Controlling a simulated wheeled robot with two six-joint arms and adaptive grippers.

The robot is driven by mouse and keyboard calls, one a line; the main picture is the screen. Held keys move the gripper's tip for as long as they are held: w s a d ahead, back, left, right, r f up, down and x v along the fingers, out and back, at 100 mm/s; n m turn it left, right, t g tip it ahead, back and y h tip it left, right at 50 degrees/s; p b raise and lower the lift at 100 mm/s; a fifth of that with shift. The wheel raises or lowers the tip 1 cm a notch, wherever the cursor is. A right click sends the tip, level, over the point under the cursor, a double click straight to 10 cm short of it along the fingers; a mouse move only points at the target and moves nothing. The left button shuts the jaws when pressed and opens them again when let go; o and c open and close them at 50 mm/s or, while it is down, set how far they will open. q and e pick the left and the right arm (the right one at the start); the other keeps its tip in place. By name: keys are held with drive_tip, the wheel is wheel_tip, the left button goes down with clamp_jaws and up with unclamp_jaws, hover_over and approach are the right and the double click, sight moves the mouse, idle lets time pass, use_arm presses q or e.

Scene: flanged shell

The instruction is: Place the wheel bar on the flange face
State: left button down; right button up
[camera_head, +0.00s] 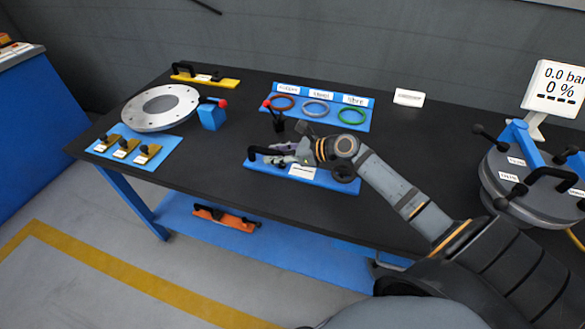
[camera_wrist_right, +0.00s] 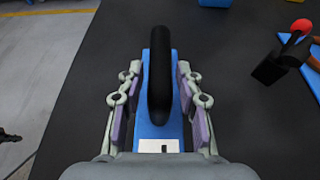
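A dark round part (camera_head: 345,173) shows at the tray's right end, partly behind my arm. My right gripper (camera_head: 285,156) is low over the tray. In the right wrist view, the handle (camera_wrist_right: 160,80) lies between its two open fingers (camera_wrist_right: 158,100), with gaps on both sides. A grey flanged disc (camera_head: 187,103) with bolt holes lies at the table's left. A grey flanged vessel (camera_head: 545,204) stands at the right. My left gripper is not in view.
A small black post with a red knob (camera_head: 267,103) stands nearby. A blue block (camera_head: 211,116), a yellow tool (camera_head: 215,81) and a small blue tray (camera_head: 153,162) surround the disc.

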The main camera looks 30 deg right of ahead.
clamp_jaws()
drive_tip(key=shift+r, duration=0.1)
drive_tip(key=shift+w+r, duration=0.1)
drive_tip(key=shift+r, duration=0.35)
wheel_tip(320, 180, up, 2)
drive_tip(key=shift+r+p, duration=0.1)
drive_tip(key=shift+p, duration=0.25)
drive_tip(key=s+a+r+p, duration=0.3)
drive_tip(key=s+r+p, duration=0.2)
drive_tip(key=s+p, duration=0.1)
drive_tip(key=s+a+r+p, duration=0.2)
drive_tip(key=s+r+p, duration=0.2)
drive_tip(key=s+p, duration=0.2)
drive_tip(key=shift+s+a+r+p, duration=0.4)
drive_tip(key=shift+p, duration=0.05)
